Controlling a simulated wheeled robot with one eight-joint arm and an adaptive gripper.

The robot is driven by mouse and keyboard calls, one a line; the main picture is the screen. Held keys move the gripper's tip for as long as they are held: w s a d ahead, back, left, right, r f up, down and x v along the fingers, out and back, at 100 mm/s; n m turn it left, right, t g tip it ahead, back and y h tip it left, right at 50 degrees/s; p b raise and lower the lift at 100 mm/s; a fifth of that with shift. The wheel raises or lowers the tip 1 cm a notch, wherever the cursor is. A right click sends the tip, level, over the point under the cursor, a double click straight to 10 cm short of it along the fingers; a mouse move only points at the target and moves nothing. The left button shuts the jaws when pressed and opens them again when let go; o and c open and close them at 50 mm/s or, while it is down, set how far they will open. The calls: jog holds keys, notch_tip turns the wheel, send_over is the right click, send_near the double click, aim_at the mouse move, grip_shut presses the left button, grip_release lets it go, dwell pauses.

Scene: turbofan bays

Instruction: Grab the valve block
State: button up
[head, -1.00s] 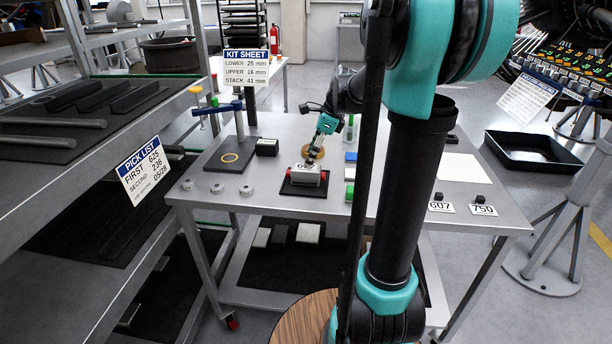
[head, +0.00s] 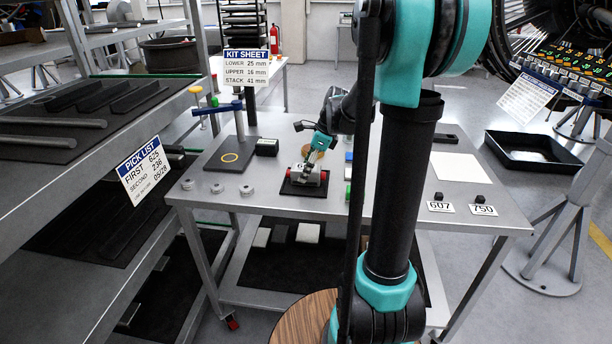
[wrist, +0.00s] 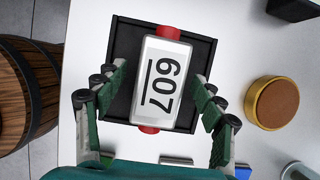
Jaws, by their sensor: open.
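The valve block (head: 307,177) is a light grey block with red ends. It sits on a black square tray (head: 318,190) on the metal table. In the wrist view the block (wrist: 152,104) carries the label 607 and lies slightly tilted over the tray (wrist: 124,52). My gripper (wrist: 159,78) is open, with one finger on each side of the block and visible gaps between. In the head view my gripper (head: 311,160) points down at the block from just above; contact cannot be made out there.
A round brown-topped disc (wrist: 272,102) lies right of the tray in the wrist view. A blue-armed stand (head: 238,112) and several small grey round parts (head: 217,188) are to the left. Tags 607 (head: 440,207) and 750 (head: 483,210) lie at the table's right.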

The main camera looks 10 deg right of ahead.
jog(key=shift+f, duration=0.25)
dwell(0.3)
grip_shut()
dwell(0.4)
